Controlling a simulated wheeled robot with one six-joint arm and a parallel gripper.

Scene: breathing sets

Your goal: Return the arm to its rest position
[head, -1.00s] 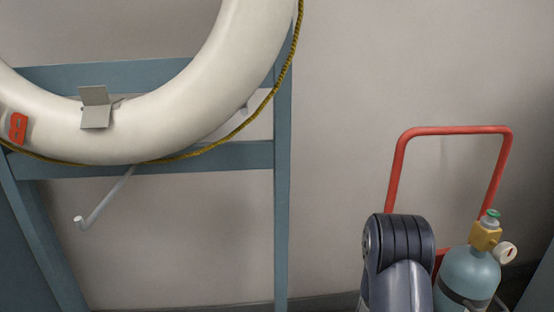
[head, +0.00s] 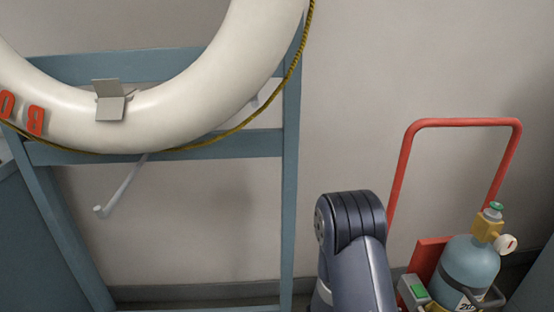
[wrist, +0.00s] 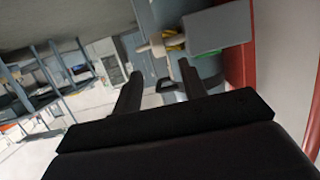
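My arm link (head: 352,240), dark grey and rounded, rises at the bottom centre-right of the head view, left of the gas cylinder trolley. My gripper is out of the head view. In the wrist view my gripper (wrist: 158,76) shows two dark fingers spread apart with nothing held between them. Beyond the fingers are a yellow fitting (wrist: 174,42), a grey plate and a broad red curved bar.
A white lifebuoy ring (head: 165,118) with a yellow-brown rope hangs on a blue frame (head: 290,190) at left. A bent white rod (head: 122,188) sticks out below it. A red trolley (head: 408,155) carries a blue-grey cylinder (head: 470,262) at right. Bare wall lies between.

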